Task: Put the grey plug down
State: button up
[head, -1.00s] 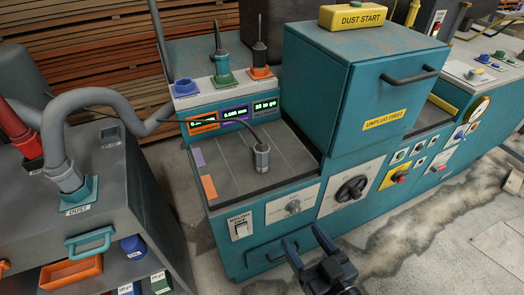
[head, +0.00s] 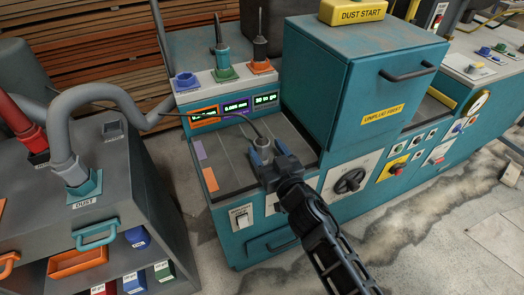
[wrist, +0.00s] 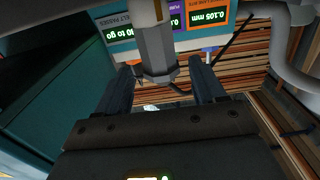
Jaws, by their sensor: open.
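The grey plug (head: 263,147) stands upright on the dark grey top (head: 228,169) of the teal machine, near its front right part. A thin dark cable leaves its upper end and runs left. My gripper (head: 268,158) has come to it from the front right, with a finger on either side. In the wrist view the plug (wrist: 155,50) shows between the two spread fingers (wrist: 160,75), with visible gaps to both. The fingers are open and do not clasp it. The plug's lower part is partly hidden by the fingers in the head view.
Behind stand blue (head: 185,82), green (head: 226,74) and orange (head: 260,67) sockets; plugs stand in the green and orange ones. A tall teal box (head: 352,85) rises close on the right. A grey hose (head: 100,95) and cabinet lie left. The left part of the top is clear.

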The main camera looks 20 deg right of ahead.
aim_at(265, 149)
jog(key=w, duration=0.3)
jog(key=shift+w+f, duration=0.1)
jog(key=shift+w, duration=0.1)
jog(key=c, duration=1.2)
